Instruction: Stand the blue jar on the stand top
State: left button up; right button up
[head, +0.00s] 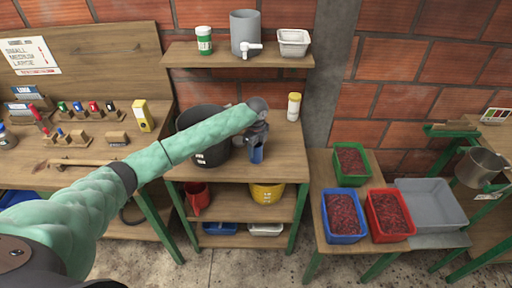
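My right gripper is not in view.
A white bottle with a yellow cap (294,107) stands behind right. A shelf (180,54) hangs above.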

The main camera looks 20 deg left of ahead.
pick_arm(q)
jog(key=shift+o, duration=1.3)
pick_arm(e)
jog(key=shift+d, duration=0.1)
pick_arm(q)
jog(key=shift+r, duration=0.15)
jog(key=shift+r, duration=0.25)
notch_tip(320, 180, up, 12)
jog(key=b, duration=0.3)
jog(key=shift+f+b, duration=0.25)
jog(key=shift+b, duration=0.15)
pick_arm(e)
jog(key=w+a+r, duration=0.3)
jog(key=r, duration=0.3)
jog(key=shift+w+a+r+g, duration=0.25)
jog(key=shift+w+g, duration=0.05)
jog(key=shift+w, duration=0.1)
